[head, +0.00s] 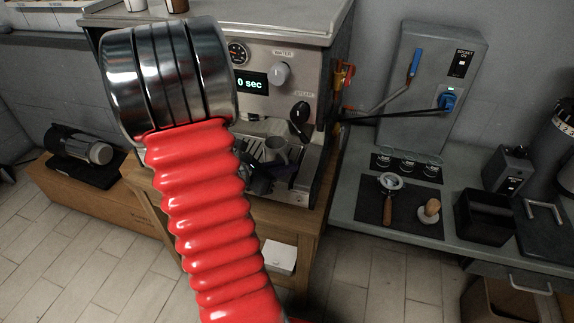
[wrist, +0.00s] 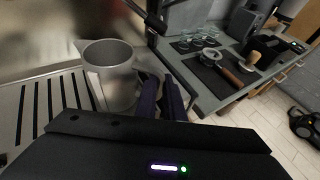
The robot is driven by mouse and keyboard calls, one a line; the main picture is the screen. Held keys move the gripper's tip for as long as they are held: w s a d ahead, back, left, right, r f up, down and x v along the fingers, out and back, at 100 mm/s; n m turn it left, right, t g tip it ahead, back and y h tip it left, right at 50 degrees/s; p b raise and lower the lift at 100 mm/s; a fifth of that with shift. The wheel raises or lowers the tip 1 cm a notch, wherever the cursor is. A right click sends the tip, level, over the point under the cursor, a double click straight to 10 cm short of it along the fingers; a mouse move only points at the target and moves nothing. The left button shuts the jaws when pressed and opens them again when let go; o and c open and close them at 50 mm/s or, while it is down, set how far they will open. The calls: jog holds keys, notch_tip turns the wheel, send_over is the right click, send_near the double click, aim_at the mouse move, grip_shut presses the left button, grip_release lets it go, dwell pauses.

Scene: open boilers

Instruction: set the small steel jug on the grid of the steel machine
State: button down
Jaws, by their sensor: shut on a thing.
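The small steel jug (wrist: 112,78) shows in the wrist view, upright, with its spout to the left. It is over the slotted grid (wrist: 62,92) of the steel machine; I cannot tell if its base touches the slats. In the head view the jug (head: 276,150) is small, below the machine's (head: 312,62) front panel, and partly hidden. My gripper (wrist: 161,98) has dark purple fingers at the jug's right side and is shut on it. The exact grip point is hidden. In the head view my gripper (head: 262,178) is mostly behind my red arm.
The steam wand (wrist: 143,14) hangs close to the jug's right. Right of the machine, a grey counter (head: 352,215) holds a portafilter (head: 388,195), a tamper (head: 429,210) and a black box (head: 484,217). A grey wall box (head: 443,85) with cables stands behind. The grid's left part is bare.

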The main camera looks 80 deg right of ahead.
jog(key=shift+f, duration=0.2)
jog(key=c, duration=1.8)
grip_release()
jog(key=v, duration=1.3)
jog(key=shift+w+a, duration=0.25)
jog(key=shift+a, duration=0.05)
jog(key=shift+r, duration=0.1)
